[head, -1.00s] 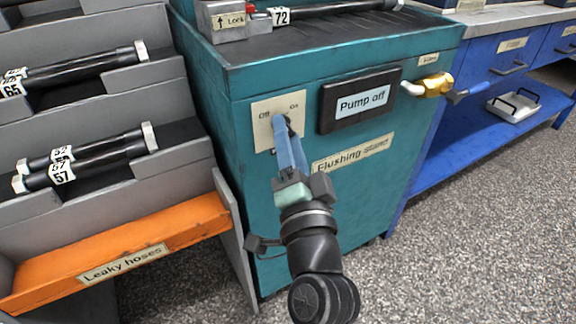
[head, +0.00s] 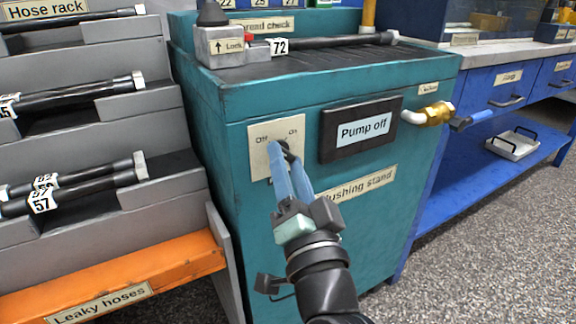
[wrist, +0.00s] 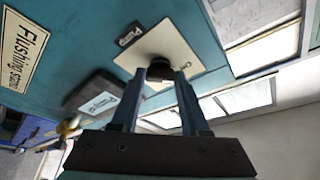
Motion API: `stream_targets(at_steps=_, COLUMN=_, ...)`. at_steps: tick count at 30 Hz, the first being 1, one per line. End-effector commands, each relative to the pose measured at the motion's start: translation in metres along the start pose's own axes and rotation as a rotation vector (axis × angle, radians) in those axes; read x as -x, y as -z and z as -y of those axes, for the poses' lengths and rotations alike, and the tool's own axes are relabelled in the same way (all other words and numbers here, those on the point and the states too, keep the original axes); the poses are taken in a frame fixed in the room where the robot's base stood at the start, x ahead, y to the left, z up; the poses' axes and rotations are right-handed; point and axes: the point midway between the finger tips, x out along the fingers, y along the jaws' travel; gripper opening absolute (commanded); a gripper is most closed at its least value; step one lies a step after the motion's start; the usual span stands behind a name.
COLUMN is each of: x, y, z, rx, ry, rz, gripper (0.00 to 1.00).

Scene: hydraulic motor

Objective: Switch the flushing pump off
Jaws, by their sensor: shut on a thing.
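The flushing stand (head: 235,220) is a teal cabinet. A cream switch plate (head: 259,166), marked Off at left and On at right, is on its front. A dark knob (wrist: 160,69) stands out from the plate, partly covered by my fingers in the head view. My gripper (head: 284,152) reaches up to it with two blue fingers. In the wrist view my gripper (wrist: 160,84) has one finger on each side of the knob, shut on it. The display (head: 363,131) right of the plate reads "Pump off". The knob's exact pointing direction is hard to tell.
A brass fitting (head: 437,113) with a white elbow juts from the stand's right front. Hose 72 (head: 335,42) lies on top. A grey hose rack (head: 100,150) and an orange leaky-hoses shelf (head: 120,272) stand close at left. The floor (head: 490,235) at right is clear.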

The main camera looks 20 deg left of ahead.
Motion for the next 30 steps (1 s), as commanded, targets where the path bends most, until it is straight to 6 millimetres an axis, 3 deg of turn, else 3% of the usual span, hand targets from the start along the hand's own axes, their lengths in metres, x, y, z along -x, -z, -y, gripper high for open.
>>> stream_targets(at_steps=1, x=0.000, y=0.000, z=-0.001, rx=0.004, ry=-0.002, rz=0.000, gripper=0.48)
stream_targets(at_steps=6, x=0.000, y=0.000, z=0.000, rx=0.003, ry=-0.001, rz=0.000, gripper=0.75)
stream_targets(at_steps=18, x=0.007, y=0.001, z=-0.001, rx=0.001, ry=-0.003, rz=-0.001, gripper=0.75)
stream_targets(at_steps=23, x=0.030, y=0.001, z=-0.001, rx=0.000, ry=-0.005, rz=-0.002, gripper=0.75)
stream_targets(at_steps=30, x=0.078, y=0.000, z=-0.001, rx=0.000, ry=-0.006, rz=-0.001, gripper=0.75)
